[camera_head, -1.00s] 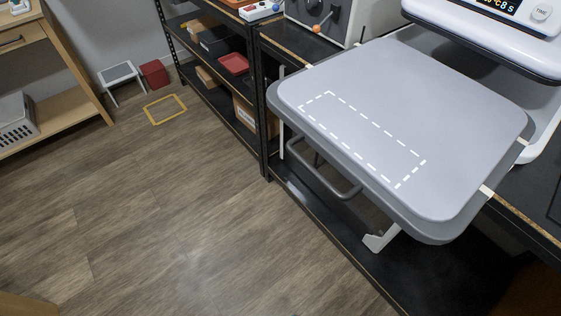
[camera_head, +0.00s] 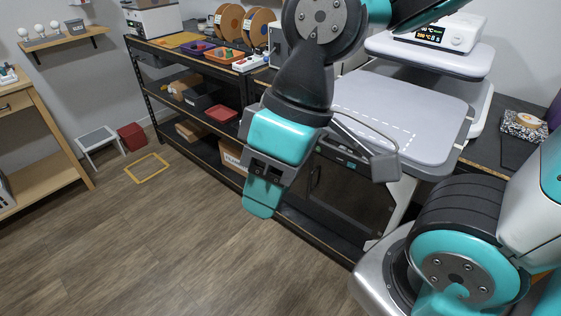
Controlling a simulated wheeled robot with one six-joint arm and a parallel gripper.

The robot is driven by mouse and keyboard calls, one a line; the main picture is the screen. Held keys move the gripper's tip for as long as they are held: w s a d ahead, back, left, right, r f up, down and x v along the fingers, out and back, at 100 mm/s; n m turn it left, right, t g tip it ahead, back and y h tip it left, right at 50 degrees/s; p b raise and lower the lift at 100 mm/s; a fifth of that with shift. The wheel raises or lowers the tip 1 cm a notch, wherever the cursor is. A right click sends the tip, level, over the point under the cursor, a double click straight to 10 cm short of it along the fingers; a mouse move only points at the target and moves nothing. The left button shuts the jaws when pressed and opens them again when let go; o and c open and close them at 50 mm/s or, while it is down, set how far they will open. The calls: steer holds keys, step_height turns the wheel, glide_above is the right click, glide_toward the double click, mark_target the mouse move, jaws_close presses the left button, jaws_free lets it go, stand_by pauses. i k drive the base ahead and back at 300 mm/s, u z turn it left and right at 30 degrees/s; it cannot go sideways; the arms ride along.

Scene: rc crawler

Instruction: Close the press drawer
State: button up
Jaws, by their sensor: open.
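The press drawer (camera_head: 440,120) is a light grey flat platen with a dashed white rectangle on top. It sticks out from under the raised upper plate of the white heat press (camera_head: 455,45), over the front of the black bench. My gripper (camera_head: 263,198), teal and dark grey, points down over the floor side, in front of and to the left of the drawer in the picture. It is open with nothing seen in it. I see no contact with the drawer.
Black shelving (camera_head: 200,115) with spools, trays and boxes runs left of the press. A yellow floor frame (camera_head: 147,168), a small step stool (camera_head: 98,142) and a red box (camera_head: 132,136) are at the back left. The wooden floor in front is clear.

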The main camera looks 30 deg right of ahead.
mark_target(430, 128)
steer(key=u, duration=0.35)
steer(key=k, duration=0.9)
steer(key=z, duration=0.8)
steer(key=i, duration=1)
steer(key=u, duration=0.05)
steer(key=k, duration=1)
steer(key=z, duration=0.9)
steer(key=i, duration=0.7)
steer(key=u, duration=1.25)
